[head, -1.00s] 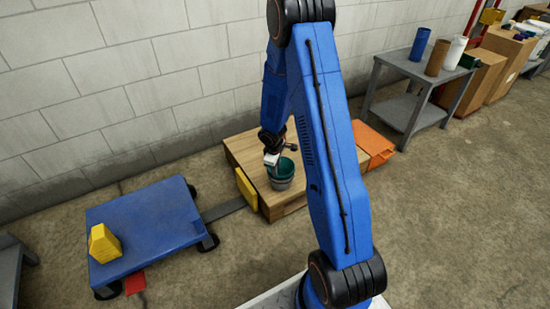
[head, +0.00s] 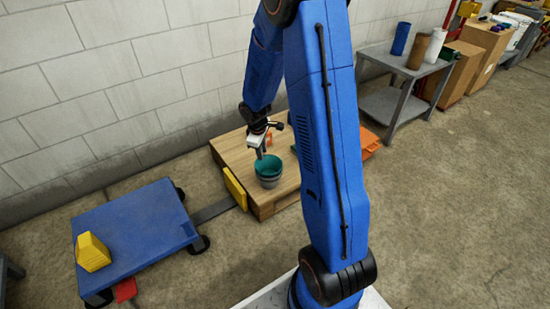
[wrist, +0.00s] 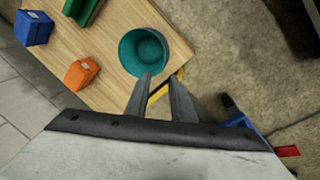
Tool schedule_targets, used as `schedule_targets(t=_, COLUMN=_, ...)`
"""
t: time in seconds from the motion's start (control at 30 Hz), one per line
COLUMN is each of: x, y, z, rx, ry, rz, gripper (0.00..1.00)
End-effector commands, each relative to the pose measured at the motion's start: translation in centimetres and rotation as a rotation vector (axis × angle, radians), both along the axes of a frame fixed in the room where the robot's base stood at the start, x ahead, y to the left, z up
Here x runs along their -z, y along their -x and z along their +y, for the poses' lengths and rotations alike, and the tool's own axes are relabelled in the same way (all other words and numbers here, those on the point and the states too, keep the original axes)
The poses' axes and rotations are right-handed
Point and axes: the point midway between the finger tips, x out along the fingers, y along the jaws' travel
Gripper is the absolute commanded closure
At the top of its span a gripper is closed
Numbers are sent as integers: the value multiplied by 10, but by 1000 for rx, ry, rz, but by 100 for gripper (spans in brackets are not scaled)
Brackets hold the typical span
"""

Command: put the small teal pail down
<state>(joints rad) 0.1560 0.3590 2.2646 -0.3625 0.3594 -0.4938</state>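The small teal pail (head: 267,170) stands upright on the low wooden platform (head: 264,204), near its front edge, with a grey lower part showing in the head view. In the wrist view I look down into the open pail (wrist: 143,52), which looks empty. My gripper (head: 261,154) is above the pail's rim at its back left in the head view. In the wrist view my gripper's two fingers (wrist: 160,77) are apart with a gap between them. One tip overlaps the rim and the other lies beside the pail; I cannot tell whether they touch.
A blue block (wrist: 33,28), an orange block (wrist: 82,72) and a green piece (wrist: 82,10) lie on the platform. A blue cart (head: 135,228) with a yellow block (head: 92,252) stands to the left. A grey table (head: 396,103) stands to the right. Open floor lies right.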

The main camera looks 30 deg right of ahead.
Motion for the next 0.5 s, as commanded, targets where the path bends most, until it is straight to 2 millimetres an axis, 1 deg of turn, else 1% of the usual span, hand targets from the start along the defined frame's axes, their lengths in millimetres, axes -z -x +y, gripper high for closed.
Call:
schedule_targets(t=0.03, x=-16, y=3, z=3, rx=14, ry=1, rz=-15, gripper=78)
schedule_targets(t=0.2, x=-67, y=25, z=14, rx=89, ry=-8, rz=-54, gripper=78)
schedule_targets(t=0.37, x=-111, y=50, z=25, rx=158, ry=-21, rz=-87, gripper=78)
schedule_targets(t=0.5, x=-146, y=75, z=35, rx=217, ry=-39, rz=-118, gripper=78)
